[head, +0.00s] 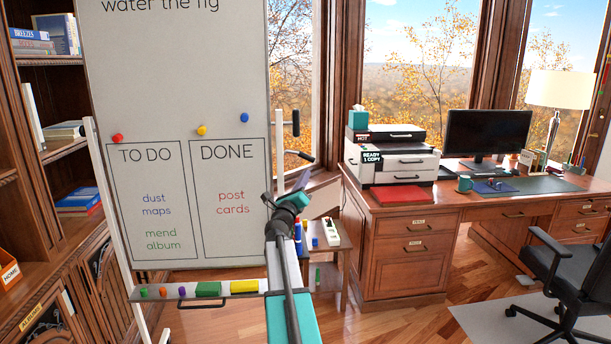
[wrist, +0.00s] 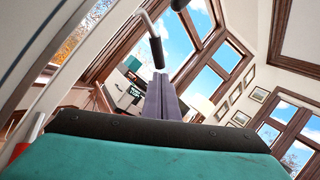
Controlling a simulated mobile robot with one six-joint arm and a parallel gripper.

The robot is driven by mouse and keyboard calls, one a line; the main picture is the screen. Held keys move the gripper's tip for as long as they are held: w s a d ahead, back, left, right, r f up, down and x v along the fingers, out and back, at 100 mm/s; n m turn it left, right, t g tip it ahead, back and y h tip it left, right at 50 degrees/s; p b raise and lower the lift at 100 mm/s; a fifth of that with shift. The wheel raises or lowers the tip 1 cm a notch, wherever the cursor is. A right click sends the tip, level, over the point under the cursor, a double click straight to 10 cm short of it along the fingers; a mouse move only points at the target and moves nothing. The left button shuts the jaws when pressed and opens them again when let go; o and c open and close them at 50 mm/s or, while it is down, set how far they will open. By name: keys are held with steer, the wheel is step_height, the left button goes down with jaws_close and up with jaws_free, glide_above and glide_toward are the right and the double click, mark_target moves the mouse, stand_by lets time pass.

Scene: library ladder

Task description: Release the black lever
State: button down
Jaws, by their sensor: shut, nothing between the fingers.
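The whiteboard (head: 230,90) stands upright on a white frame at the left of the head view. Two black handles show at its right edge: an upright black grip (head: 296,123) on a metal arm, and a lower curved black lever (head: 300,154). My gripper (head: 304,179) is just below the lower lever in the head view, with its fingers pressed together and empty. In the wrist view the closed grey-purple fingers (wrist: 161,82) point toward a black grip (wrist: 157,52) on a bent pale rod. A gap or contact between them cannot be told.
The desk (head: 410,240) with a printer (head: 392,160) is farther right. Bookshelves (head: 60,145) line the left.

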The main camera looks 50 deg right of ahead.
steer(key=s+f+b+v, duration=0.1)
steer(key=v, duration=0.7)
steer(key=shift+d+f, duration=0.2)
steer(key=shift+s, duration=0.1)
stand_by(0.4)
